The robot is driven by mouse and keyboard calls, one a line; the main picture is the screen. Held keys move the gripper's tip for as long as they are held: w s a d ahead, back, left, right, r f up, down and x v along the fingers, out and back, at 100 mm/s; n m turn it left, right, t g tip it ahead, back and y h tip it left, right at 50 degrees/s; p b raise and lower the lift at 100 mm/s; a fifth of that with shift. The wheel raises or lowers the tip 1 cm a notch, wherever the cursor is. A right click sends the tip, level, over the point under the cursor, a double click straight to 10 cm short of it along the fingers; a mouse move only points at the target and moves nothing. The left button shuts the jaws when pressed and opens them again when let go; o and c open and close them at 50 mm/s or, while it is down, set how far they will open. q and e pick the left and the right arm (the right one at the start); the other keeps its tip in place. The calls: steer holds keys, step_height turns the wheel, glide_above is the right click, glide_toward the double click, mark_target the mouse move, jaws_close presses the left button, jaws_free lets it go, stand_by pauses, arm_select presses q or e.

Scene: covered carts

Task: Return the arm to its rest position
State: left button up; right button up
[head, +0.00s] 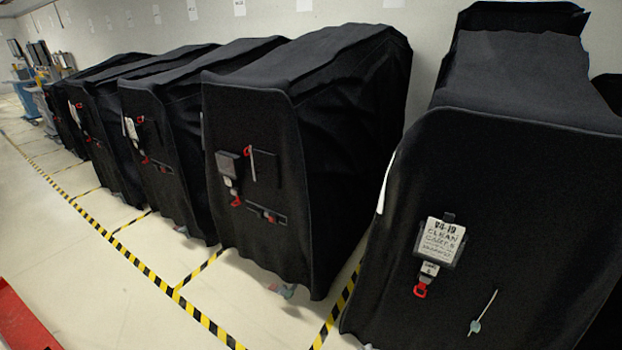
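Neither of my arms nor grippers shows in the head view. Several carts under black covers stand in a row along the wall. The nearest covered cart (400,240) is at the right and carries a white sign (440,241) that reads in part "CLEAN CARTS". A red clip (420,291) hangs below the sign. A second covered cart (255,190) stands to its left, with dark tags and red clips on its front.
Yellow and black floor tape (142,268) runs in front of the carts and between them. The pale floor (75,285) at the left is clear. A red object (22,322) is at the lower left edge. Equipment (45,65) stands far back left. A white wall (330,12) is behind.

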steer(key=s+f+n+g, duration=0.3)
steer(key=s+f+n, duration=0.2)
steer(key=s+f, duration=0.4)
steer(key=s+d+f+n+g, duration=0.2)
steer(key=s+f, duration=0.3)
steer(key=s, duration=0.4)
steer(key=s+d+f+n+g, duration=0.3)
steer(key=s+d+f+n, duration=0.1)
steer(key=s, duration=0.6)
steer(key=s+d+f+n+g+h, duration=0.1)
steer(key=s+d+f+n+g, duration=0.1)
steer(key=s+f, duration=0.4)
steer(key=s+d+n, duration=0.1)
steer(key=s+n, duration=0.1)
steer(key=s, duration=0.2)
steer(key=shift+s+d+f+g, duration=0.25)
steer(key=shift+d+f+g, duration=0.05)
steer(key=shift+f, duration=0.05)
